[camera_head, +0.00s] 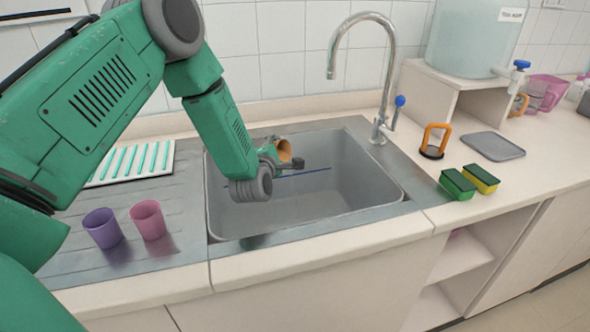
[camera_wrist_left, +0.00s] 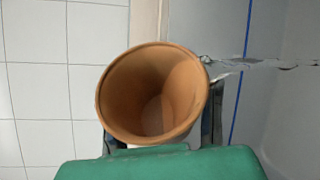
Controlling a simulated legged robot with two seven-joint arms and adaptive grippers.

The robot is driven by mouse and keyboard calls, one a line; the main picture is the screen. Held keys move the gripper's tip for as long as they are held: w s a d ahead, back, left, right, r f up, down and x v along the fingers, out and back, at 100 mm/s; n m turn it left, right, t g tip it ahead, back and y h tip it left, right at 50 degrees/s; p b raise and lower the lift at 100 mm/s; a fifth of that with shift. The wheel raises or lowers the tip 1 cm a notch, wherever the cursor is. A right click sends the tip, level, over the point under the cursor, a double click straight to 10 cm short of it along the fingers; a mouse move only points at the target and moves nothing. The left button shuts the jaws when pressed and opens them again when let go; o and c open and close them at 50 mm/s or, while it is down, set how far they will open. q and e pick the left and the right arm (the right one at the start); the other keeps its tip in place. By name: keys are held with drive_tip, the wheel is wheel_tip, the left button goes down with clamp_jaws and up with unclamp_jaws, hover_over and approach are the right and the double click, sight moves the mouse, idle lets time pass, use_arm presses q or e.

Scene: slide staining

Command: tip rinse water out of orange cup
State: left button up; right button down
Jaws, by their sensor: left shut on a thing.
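The orange cup (camera_head: 284,151) is held over the sink (camera_head: 340,187) by my left gripper (camera_head: 270,156). The cup is tilted, its mouth toward the right of the head view. In the left wrist view the cup (camera_wrist_left: 150,95) shows its open mouth and inner wall, with a paler bottom. The left gripper's fingers (camera_wrist_left: 160,132) are on both sides of the cup and shut on it. A clear, ragged streak of water (camera_wrist_left: 262,64) lies beside the cup's rim on the right in that view. My right gripper is not in view.
A purple cup (camera_head: 103,228) and a pink cup (camera_head: 148,220) stand on the drainboard, with a slide rack (camera_head: 135,162) behind. The faucet (camera_head: 385,60) rises behind the sink. Green and yellow sponges (camera_head: 458,184) lie to the right.

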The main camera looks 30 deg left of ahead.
sight(282, 142)
use_arm(q)
drive_tip(key=shift+a+m, duration=0.2)
drive_tip(key=shift+m, duration=0.1)
drive_tip(key=shift+d+r, duration=0.1)
drive_tip(key=shift+r, duration=0.05)
drive_tip(key=shift+d+r+m+t+y, duration=0.3)
drive_tip(key=shift+d+m, duration=0.4)
drive_tip(key=shift+r+m, duration=0.15)
drive_tip(key=shift+m, duration=0.15)
drive_tip(key=shift+a, duration=0.25)
drive_tip(key=shift+r+m+t, duration=0.1)
drive_tip(key=shift+m+t, duration=0.2)
drive_tip(key=shift+d+r+m+t+y+b, duration=0.35)
drive_tip(key=shift+d+m+b, duration=0.15)
drive_tip(key=shift+m, duration=0.5)
drive_tip(key=shift+r+m, duration=0.2)
drive_tip(key=shift+m, duration=0.1)
